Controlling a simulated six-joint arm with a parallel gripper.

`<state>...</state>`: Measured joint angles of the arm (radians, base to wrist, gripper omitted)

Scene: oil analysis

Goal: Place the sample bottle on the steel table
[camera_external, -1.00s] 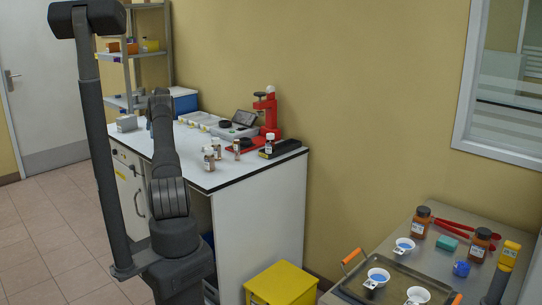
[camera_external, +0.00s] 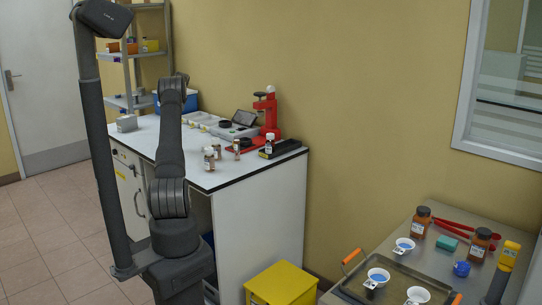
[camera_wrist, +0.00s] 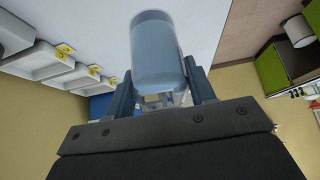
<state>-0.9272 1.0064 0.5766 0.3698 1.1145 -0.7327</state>
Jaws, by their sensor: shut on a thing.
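The steel table (camera_external: 472,280) stands at the lower right of the external view, well away from my arm.
A tray (camera_external: 405,284) with white cups, brown jars (camera_external: 420,225), a green block (camera_external: 447,243) and red tools occupy the steel table. The white bench (camera_external: 185,145) carries small bottles (camera_external: 209,160) and a red stand (camera_external: 268,115). A yellow bin (camera_external: 280,285) stands between them.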

